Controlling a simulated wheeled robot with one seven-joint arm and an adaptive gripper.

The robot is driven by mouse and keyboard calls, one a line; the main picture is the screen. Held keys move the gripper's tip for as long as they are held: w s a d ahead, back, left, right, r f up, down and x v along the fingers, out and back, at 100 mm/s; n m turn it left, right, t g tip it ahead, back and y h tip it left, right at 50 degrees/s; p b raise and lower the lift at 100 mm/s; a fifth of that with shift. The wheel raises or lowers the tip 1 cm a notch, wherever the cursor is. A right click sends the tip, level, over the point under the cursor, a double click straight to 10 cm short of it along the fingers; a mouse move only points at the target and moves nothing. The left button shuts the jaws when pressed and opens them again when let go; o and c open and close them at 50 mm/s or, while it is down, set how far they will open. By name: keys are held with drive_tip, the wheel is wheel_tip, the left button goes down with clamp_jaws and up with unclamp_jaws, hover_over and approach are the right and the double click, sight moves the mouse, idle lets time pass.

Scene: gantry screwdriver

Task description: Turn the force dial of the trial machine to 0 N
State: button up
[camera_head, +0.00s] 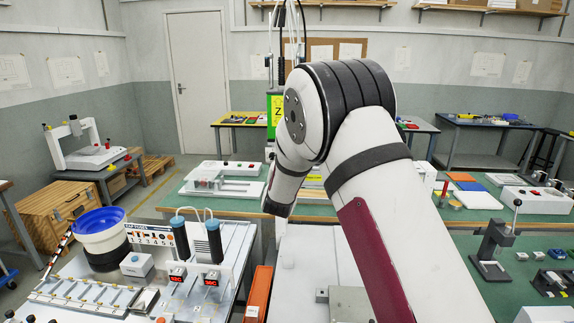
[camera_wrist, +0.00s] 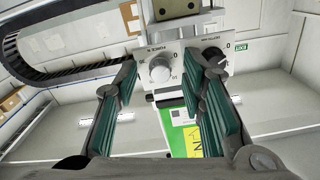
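In the wrist view a pale panel carries a silver dial (camera_wrist: 160,68) with small markings around it. Nothing is between the pads, and contact with the dial cannot be confirmed. In the head view my arm hides the gripper and the dials.
A black cable chain (camera_wrist: 40,65) runs at left. A bench with a blue bowl feeder (camera_head: 98,220) stands at left front.

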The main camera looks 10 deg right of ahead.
drive_tip(key=v, duration=1.1)
drive_tip(key=shift+s, duration=0.35)
drive_tip(key=shift+a, duration=0.15)
drive_tip(key=shift+r, duration=0.15)
drive_tip(key=s+a+r+n+g+y, duration=0.1)
drive_tip(key=s+r+n+g+y, duration=0.45)
drive_tip(key=s, duration=0.85)
drive_tip(key=s+d+g, duration=0.2)
drive_tip(key=s+g, duration=0.1)
drive_tip(key=s, duration=1.1)
drive_tip(key=s+d+f+g, duration=0.1)
drive_tip(key=s+d+g, duration=0.2)
drive_tip(key=s, duration=1.1)
drive_tip(key=shift+s+f+g, duration=0.15)
drive_tip(key=shift+s+g, duration=0.2)
drive_tip(key=shift+d+n, duration=0.1)
drive_tip(key=shift+n, duration=0.15)
